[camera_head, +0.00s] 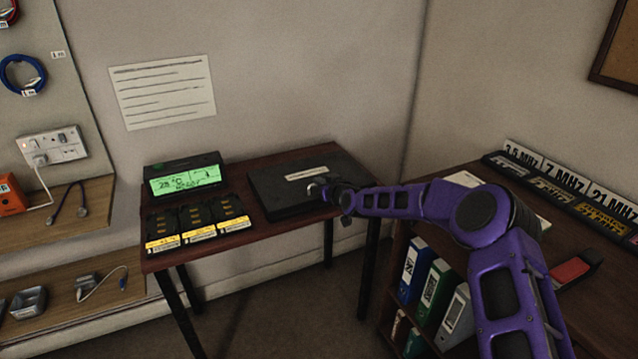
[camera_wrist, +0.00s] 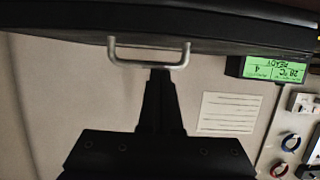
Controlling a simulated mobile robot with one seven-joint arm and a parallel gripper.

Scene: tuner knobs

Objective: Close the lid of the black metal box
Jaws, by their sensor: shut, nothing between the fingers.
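The black metal box (camera_head: 290,192) lies on the right part of the dark wooden table. Its lid, with a white label (camera_head: 307,173), looks flat and down; I cannot tell whether a small gap is left. In the wrist view, which is upside down, the dark box (camera_wrist: 60,22) fills the top edge and its pale metal handle (camera_wrist: 148,64) stands out from it. My gripper (camera_head: 322,188) is at the box's right front edge. In the wrist view my gripper's fingers (camera_wrist: 160,74) are together, empty, with their tips at the handle; contact is unclear.
A charger with a green display (camera_head: 185,180) and several yellow-labelled batteries (camera_head: 200,222) stand left of the box. A shelf unit (camera_head: 400,240) with binders is at the right, under my arm. The wall is close behind the table.

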